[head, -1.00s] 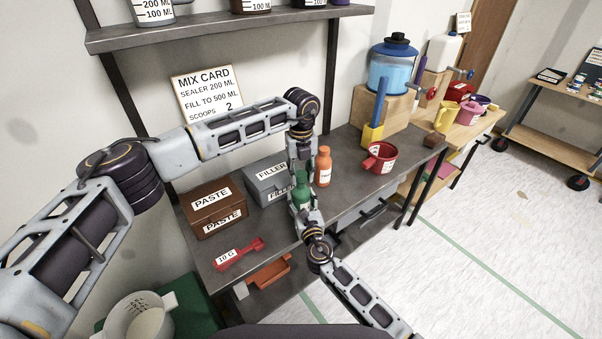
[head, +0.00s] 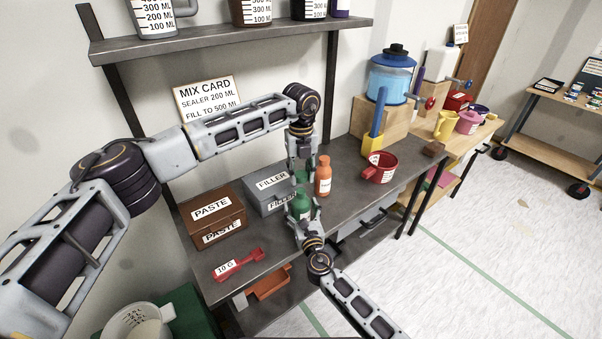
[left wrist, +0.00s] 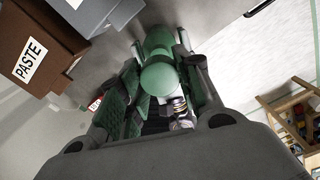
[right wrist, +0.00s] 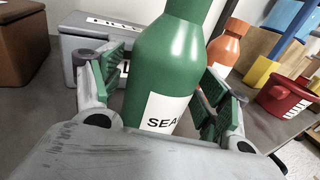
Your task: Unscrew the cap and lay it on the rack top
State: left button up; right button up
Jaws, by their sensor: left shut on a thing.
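The green sealer bottle (head: 299,207) stands upright on the dark bench; in the right wrist view (right wrist: 165,75) its neck runs out of the top. My left gripper (head: 301,176) points down above the bottle, shut on the green cap (left wrist: 160,79). The cap sits between its fingers in the left wrist view, with the bottle (left wrist: 157,40) beyond it. In the head view the cap seems raised off the bottle, but the neck is partly hidden. My right gripper (right wrist: 165,90) is open around the bottle's body, with a gap showing at its left finger.
A grey filler box (head: 270,188) and a brown paste box (head: 213,217) stand left of the bottle. An orange bottle (head: 323,176) stands close on the right, then a red mug (head: 379,168). A red scoop (head: 237,264) lies in front. A shelf (head: 230,40) hangs above.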

dwell(0.4)
jog(key=v, duration=1.2)
dwell(0.3)
dwell(0.3)
